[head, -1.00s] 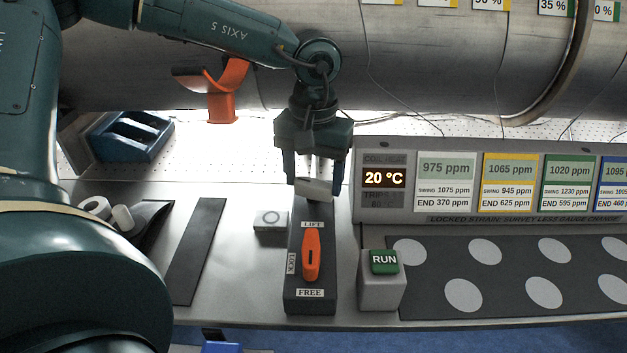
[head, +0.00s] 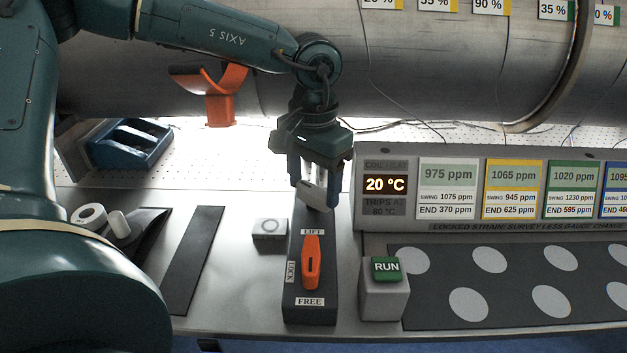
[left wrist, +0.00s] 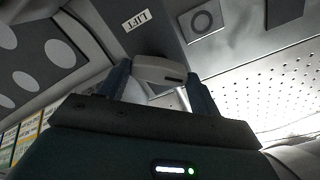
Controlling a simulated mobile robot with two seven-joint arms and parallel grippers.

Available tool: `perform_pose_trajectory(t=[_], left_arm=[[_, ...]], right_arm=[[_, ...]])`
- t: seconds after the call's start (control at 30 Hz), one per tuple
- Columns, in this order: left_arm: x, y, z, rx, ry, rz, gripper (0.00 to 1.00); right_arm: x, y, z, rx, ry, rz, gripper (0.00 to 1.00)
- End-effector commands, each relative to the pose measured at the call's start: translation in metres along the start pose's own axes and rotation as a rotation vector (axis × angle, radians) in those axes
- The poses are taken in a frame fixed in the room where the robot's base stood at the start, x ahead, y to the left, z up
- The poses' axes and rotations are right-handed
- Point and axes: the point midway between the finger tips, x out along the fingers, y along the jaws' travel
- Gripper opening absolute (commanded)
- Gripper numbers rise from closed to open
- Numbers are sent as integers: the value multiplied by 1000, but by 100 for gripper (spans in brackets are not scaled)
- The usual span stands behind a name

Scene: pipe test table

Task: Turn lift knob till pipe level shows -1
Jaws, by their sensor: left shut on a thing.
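The lift knob (head: 313,195) is a pale grey bar at the far end of a dark box (head: 327,232), just beyond the LIFT label (head: 312,232). My left gripper (head: 314,190) is shut on it from above, one finger at each side. In the left wrist view the knob (left wrist: 158,70) lies between the two fingers, with a dark slot mark near one end. In the head view the knob sits slanted, its right end lower. No pipe level readout can be made out. My right gripper is in neither view.
An orange lever (head: 311,262) stands on the same box between LIFT and FREE. A green RUN button (head: 386,268) and a grey ringed block (head: 269,229) stand close by. The large pipe (head: 430,70) runs behind. A display panel (head: 400,222) stands right of my gripper.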

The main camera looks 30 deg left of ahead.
Motion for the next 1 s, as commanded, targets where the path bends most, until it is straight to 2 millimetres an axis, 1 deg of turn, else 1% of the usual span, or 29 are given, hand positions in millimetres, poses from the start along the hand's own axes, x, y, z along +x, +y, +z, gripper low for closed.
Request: perform_pose_trajectory(t=[0.13, 0.17, 0.4, 0.63, 0.77, 0.87, 1.0], left_arm=[[-1, 0, -1, -2, 4, 0, 41], [-1, 0, -1, -2, 4, 0, 65], [-1, 0, 0, -2, 2, 0, 85], [-1, 0, 0, -2, 1, 0, 85], [-8, 0, -1, -2, 3, -1, 85], [-24, 0, -1, -2, 6, 0, 85], [-55, 0, -1, -3, 8, 0, 85]], right_arm=[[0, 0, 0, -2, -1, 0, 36], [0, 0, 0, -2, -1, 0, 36], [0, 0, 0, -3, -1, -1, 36], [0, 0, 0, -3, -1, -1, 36], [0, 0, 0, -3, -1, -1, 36], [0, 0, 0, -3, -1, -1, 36], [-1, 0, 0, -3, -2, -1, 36]])
